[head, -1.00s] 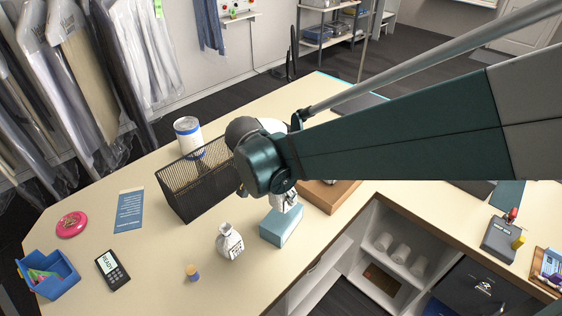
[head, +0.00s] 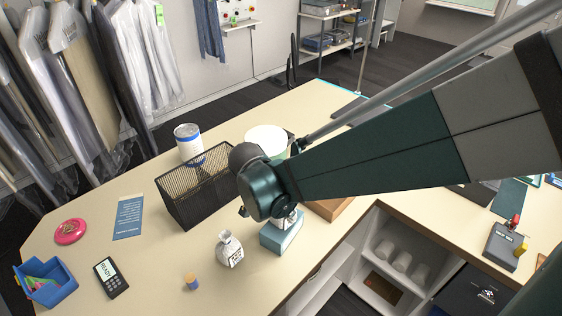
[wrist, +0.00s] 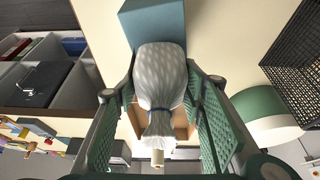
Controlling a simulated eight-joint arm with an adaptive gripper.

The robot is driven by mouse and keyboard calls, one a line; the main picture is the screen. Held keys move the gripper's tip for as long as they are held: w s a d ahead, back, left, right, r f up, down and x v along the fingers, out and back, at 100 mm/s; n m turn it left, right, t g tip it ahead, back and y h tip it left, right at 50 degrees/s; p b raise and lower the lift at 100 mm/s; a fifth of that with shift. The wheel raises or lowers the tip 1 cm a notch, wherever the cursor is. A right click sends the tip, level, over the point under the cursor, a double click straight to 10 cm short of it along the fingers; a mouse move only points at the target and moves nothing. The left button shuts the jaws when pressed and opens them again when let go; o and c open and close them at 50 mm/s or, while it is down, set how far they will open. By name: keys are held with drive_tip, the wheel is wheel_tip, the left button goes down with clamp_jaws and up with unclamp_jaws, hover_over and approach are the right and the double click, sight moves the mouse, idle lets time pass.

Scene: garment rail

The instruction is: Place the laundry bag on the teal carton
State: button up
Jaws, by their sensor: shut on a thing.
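The laundry bag (wrist: 161,85) is white with a dark blue tie around its gathered neck. My gripper (wrist: 160,98) is shut on it, one green finger pad on each side. The teal carton (head: 281,239) stands on the counter; in the wrist view its blue-teal face (wrist: 152,22) shows just past the bag's round end. In the head view the bag (head: 297,217) is mostly hidden behind my wrist, over the carton's far part. I cannot tell whether it touches the carton.
A similar white bag (head: 229,249) with a printed label stands left of the carton. A black mesh basket (head: 190,194) is behind it, a brown box (head: 330,208) to the carton's right. A small blue-topped cork-coloured item (head: 191,282) stands at front left.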

drive_tip(key=shift+f, duration=0.35)
drive_tip(key=o, duration=1)
drive_tip(key=shift+r, duration=0.2)
drive_tip(key=shift+p+v, duration=0.5)
drive_tip(key=shift+v, duration=5.5)
